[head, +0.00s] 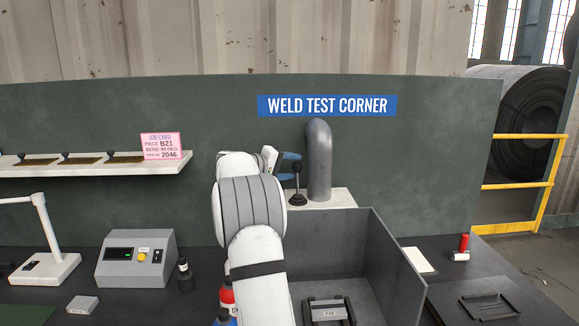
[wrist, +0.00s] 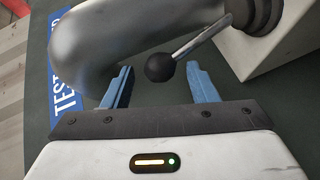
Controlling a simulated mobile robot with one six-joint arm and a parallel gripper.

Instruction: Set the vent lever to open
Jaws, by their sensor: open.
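The vent lever (head: 297,184) has a thin metal rod, a round black knob and a dark round base. It stands roughly upright on a pale block at the foot of the grey bent pipe (head: 319,160). In the wrist view the lever's knob (wrist: 160,68) shows between my two blue fingertips, with space on both sides. My gripper (head: 292,156) is open and close to the knob, coming from the left in the head view. I see no contact, and cannot tell whether the knob is fully between the fingers. No open or shut marking is readable.
The pipe (wrist: 100,45) curves close beside my left finger in the wrist view. A grey open-topped bin (head: 405,265) stands in front of the lever. A shelf (head: 80,170) with a pink job card (head: 161,146), a control box (head: 137,258) and a lamp (head: 45,265) are left.

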